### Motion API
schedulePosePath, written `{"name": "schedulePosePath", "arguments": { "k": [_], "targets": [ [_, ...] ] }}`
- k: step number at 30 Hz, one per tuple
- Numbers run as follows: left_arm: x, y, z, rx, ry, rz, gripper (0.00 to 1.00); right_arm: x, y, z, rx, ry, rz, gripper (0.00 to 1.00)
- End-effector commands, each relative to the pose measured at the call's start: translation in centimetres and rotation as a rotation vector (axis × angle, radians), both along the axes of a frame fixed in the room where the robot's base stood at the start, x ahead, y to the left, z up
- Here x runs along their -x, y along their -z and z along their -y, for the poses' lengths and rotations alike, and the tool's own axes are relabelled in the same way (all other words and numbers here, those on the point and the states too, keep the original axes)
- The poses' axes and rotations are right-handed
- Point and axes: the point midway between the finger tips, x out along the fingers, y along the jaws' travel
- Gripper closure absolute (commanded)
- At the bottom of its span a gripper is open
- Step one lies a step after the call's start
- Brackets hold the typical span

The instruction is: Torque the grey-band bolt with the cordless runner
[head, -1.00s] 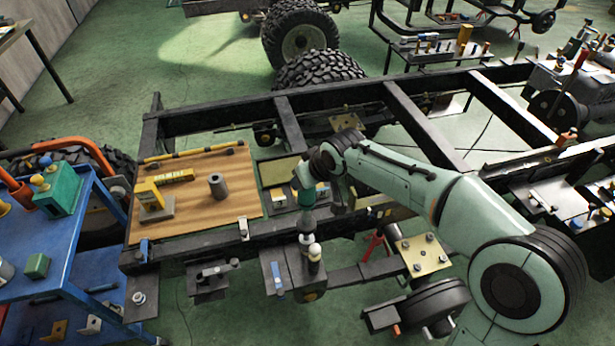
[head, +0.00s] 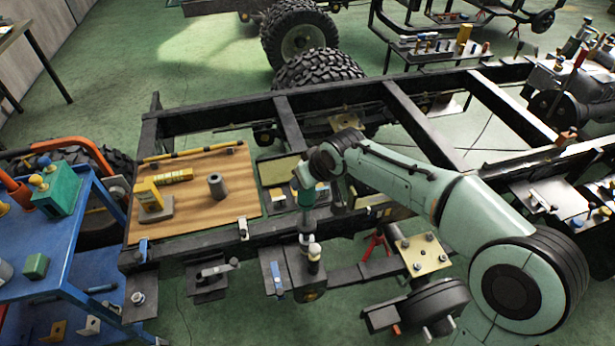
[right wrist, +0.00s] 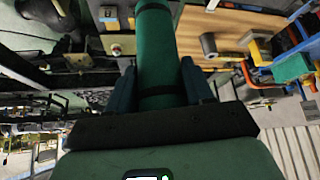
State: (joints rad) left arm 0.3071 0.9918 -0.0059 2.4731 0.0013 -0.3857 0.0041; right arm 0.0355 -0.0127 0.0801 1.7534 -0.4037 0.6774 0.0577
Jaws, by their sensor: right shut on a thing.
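My right arm reaches in from the right in the head view. My right gripper (head: 306,188) is shut on a green cylindrical tool, apparently the cordless runner, which also shows between the fingers in the right wrist view (right wrist: 155,55). The runner (head: 306,205) points down, close above the near frame rail's bolts and brackets. An upright bolt-like piece with a pale top (head: 314,252) stands just below and in front of it. I cannot tell which bolt has the grey band, nor whether the runner touches one. My left gripper is not in view.
The dark chassis frame (head: 220,240) spans the middle. A wooden board (head: 210,205) on it holds a grey cylinder (head: 217,186) and yellow items. A blue cart (head: 55,250) stands at left. A yellowish plate with bolts (head: 422,254) lies right of the runner.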

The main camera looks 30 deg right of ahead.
Motion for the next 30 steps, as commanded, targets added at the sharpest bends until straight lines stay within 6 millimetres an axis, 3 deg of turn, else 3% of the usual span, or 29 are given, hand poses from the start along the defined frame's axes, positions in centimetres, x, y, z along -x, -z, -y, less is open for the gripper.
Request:
{"name": "schedulePosePath", "arguments": {
  "k": [30],
  "targets": [
    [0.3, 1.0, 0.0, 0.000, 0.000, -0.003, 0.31, -0.1, 0.9, 0.0, -0.001, 0.000, 0.008, 1.00]
  ]
}}
